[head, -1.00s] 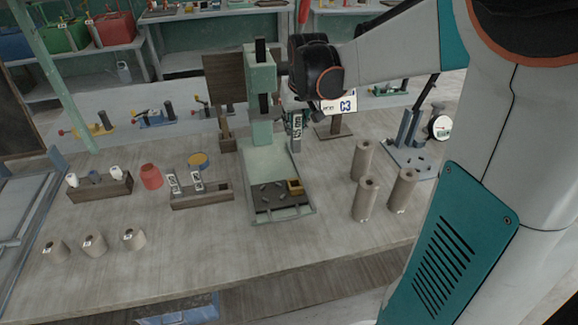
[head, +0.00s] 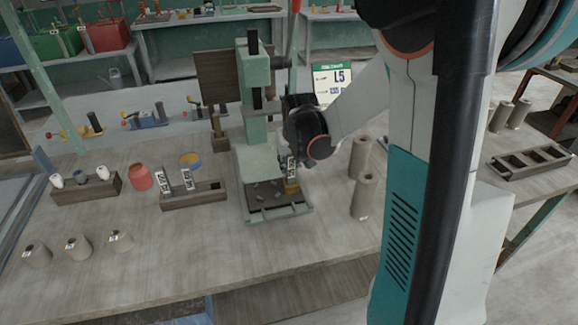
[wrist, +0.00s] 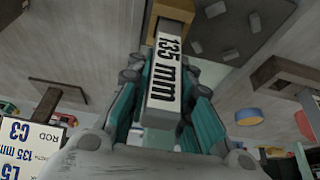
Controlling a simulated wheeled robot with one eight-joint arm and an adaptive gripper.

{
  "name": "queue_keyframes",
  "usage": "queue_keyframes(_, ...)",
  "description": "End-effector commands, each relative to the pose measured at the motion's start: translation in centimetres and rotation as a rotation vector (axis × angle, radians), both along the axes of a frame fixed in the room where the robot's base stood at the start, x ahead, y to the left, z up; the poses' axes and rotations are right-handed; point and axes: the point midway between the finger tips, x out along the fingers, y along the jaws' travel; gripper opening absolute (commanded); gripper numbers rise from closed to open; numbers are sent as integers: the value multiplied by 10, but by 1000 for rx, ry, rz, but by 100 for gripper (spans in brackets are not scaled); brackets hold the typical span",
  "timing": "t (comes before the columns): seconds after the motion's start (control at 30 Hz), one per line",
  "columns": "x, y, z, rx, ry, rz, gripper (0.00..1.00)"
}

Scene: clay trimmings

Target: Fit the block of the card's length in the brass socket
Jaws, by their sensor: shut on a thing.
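A pale block (wrist: 165,75) labelled 135 mm is between the fingers of my gripper (wrist: 163,88), which is shut on it. In the head view my gripper (head: 292,160) is low over the green press's tray, with the block (head: 291,172) upright below it. The brass socket (wrist: 174,11) is at the block's far end in the wrist view; the socket (head: 291,188) is partly hidden in the head view. I cannot tell how deep the block sits in it. The card (head: 333,80) shows L5 and a partly hidden length; in the wrist view the card (wrist: 30,145) shows C3 and 135 mm.
A wooden rack (head: 195,199) with two labelled blocks stands left of the green press (head: 255,75). A red cup (head: 140,178) and a yellow-topped tin (head: 190,160) are near it. Clay-coloured cylinders (head: 362,195) stand to the right. Small trimmings lie on the tray (head: 277,213).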

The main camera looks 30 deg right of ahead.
Motion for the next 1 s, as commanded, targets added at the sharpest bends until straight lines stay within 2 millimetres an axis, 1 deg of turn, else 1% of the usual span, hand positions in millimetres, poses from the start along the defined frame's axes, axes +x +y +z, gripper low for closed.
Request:
queue_keyframes(0.03,0,0,-5,0,0,0,0)
queue_keyframes(0.27,0,0,-3,0,0,0,0)
queue_keyframes(0.4,0,0,-8,0,0,0,0)
queue_keyframes(0.43,0,0,-7,0,0,0,27)
queue_keyframes(0.5,0,0,-6,0,0,0,40)
queue_keyframes(0.87,0,0,-4,0,0,0,40)
queue_keyframes(0.97,-2,1,4,0,0,0,40)
queue_keyframes(1.0,-4,1,9,0,0,0,40)
